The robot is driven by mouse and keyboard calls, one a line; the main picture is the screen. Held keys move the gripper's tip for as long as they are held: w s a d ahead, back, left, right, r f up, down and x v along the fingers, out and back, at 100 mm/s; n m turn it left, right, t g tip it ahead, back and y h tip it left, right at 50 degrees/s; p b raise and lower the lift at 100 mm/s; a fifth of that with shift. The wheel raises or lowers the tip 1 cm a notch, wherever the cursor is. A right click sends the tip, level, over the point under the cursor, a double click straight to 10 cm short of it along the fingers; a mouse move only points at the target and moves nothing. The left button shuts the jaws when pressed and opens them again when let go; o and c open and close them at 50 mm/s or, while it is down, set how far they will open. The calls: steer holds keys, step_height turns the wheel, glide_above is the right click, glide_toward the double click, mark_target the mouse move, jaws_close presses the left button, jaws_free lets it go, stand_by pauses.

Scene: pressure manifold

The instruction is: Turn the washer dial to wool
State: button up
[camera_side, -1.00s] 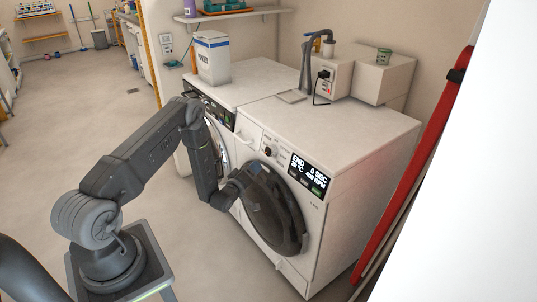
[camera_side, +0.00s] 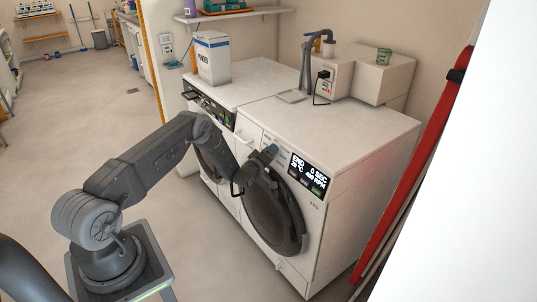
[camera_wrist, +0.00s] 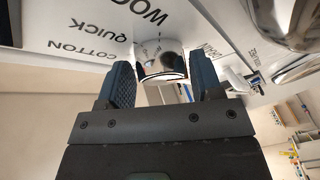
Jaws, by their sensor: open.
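The washer (camera_side: 345,160) is the white front-loader on the right in the side view, with a dark round door (camera_side: 275,215). Its dial (camera_wrist: 161,62) is a shiny round knob in the wrist view, with the printed words COTTON, QUICK and a partly cut-off WOO (camera_wrist: 140,12) upside down to its left. My gripper (camera_wrist: 164,80) is open, with one blue ribbed finger on each side of the dial in that picture. I cannot tell whether either finger touches it. In the side view my gripper (camera_side: 268,153) is at the control panel and hides the dial.
The lit display (camera_side: 309,176) sits right of my gripper. A second washer (camera_side: 210,105) stands to the left, with a white box (camera_side: 212,58) on top. A grey tap (camera_side: 310,65) rises behind. The floor at left is open.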

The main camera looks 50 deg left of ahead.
steer(key=c, duration=0.6)
steer(key=shift+c, duration=0.2)
